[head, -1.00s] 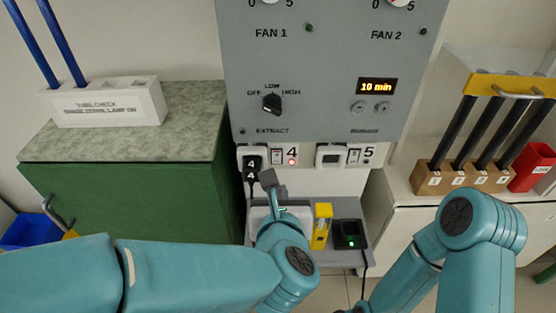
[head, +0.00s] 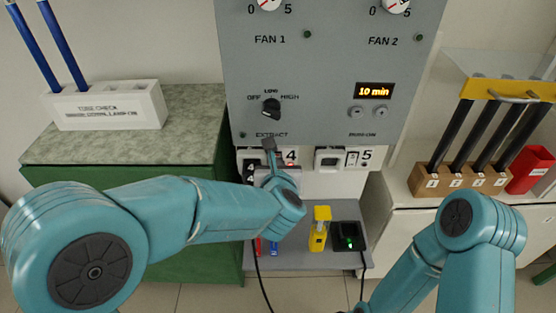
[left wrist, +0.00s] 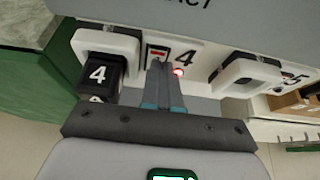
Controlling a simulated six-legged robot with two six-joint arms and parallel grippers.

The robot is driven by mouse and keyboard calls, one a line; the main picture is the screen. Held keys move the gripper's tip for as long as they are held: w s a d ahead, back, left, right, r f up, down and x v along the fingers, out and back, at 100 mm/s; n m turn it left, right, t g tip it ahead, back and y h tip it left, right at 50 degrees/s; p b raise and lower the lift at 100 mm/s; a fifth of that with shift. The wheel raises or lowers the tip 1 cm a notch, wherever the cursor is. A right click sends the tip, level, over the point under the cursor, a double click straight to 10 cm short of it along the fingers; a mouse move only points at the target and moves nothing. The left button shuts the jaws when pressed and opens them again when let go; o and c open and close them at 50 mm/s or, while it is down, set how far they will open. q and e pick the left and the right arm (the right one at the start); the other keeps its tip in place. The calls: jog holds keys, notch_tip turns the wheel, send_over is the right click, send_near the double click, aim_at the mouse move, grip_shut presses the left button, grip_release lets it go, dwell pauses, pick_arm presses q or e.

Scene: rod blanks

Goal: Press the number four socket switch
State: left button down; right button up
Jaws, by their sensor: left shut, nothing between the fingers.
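A red lamp (left wrist: 179,71) glows below the 4. A black plug (left wrist: 98,73) marked 4 sits in the socket to the left. My left gripper (left wrist: 157,66) is shut and empty, its tips just below the switch in that view; I cannot tell whether they touch it. In the head view my left gripper (head: 269,146) covers most of the switch. My right gripper is out of view; only the right arm shows.
Socket five (head: 329,159) with its own switch (head: 351,159) is just to the right. The grey control panel (head: 330,90) stands above. Below is a shelf with a yellow object (head: 320,229) and a black device (head: 349,236) with a green light.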

pick_arm(q)
jog(key=shift+w, duration=0.45)
jog(key=shift+w+r+g+p, duration=0.1)
jog(key=shift+w+g+p, duration=0.2)
jog(key=shift+p, duration=0.45)
jog(key=shift+r+p, duration=0.4)
jog(key=shift+r, duration=0.45)
